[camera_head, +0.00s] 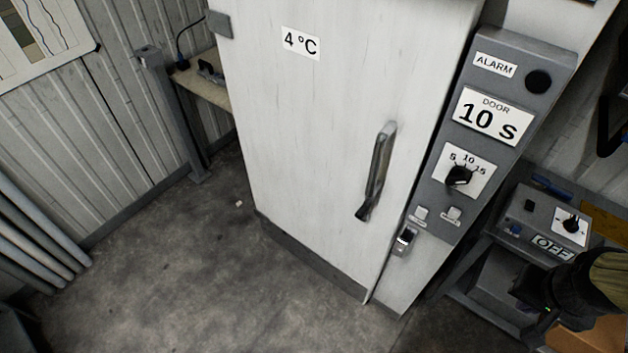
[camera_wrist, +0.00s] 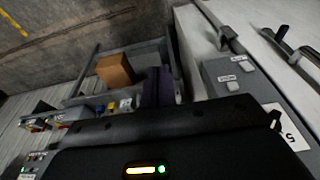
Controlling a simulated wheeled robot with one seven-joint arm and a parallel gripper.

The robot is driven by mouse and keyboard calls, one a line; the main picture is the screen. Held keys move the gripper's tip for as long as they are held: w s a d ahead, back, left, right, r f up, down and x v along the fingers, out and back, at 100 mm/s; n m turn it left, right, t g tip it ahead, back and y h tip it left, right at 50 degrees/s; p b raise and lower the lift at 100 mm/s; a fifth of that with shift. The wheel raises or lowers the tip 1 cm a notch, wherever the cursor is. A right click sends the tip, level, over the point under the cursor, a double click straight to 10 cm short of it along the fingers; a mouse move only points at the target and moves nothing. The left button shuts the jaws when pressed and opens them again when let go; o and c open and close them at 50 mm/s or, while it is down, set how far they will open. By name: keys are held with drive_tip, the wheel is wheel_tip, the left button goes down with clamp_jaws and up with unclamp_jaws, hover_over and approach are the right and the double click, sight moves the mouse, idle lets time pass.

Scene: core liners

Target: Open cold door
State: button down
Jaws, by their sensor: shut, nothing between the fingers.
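The white cold door (camera_head: 310,130) carries a "4 °C" label and looks closed against the frame on its right. Its dark metal handle (camera_head: 378,172) stands upright near the door's right edge. The handle also shows at the top right of the wrist view (camera_wrist: 290,47). My gripper (camera_head: 533,332) is black and low at the right of the head view, well away from the handle and below its level in the picture. It is shut and empty. In the wrist view its dark body fills the bottom, and the fingertips are not clear.
A grey control panel (camera_head: 433,200) beside the door reads "DOOR 10 S", with a dial and two buttons. A small latch box (camera_head: 404,241) sits below it. A bench with an "OFF" box (camera_head: 545,222) stands right, near my arm. Bare floor (camera_head: 200,270) lies before the door.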

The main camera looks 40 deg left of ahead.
drive_tip(key=shift+f, duration=0.1)
drive_tip(key=shift+b+x, duration=0.9)
drive_tip(key=shift+b, duration=0.15)
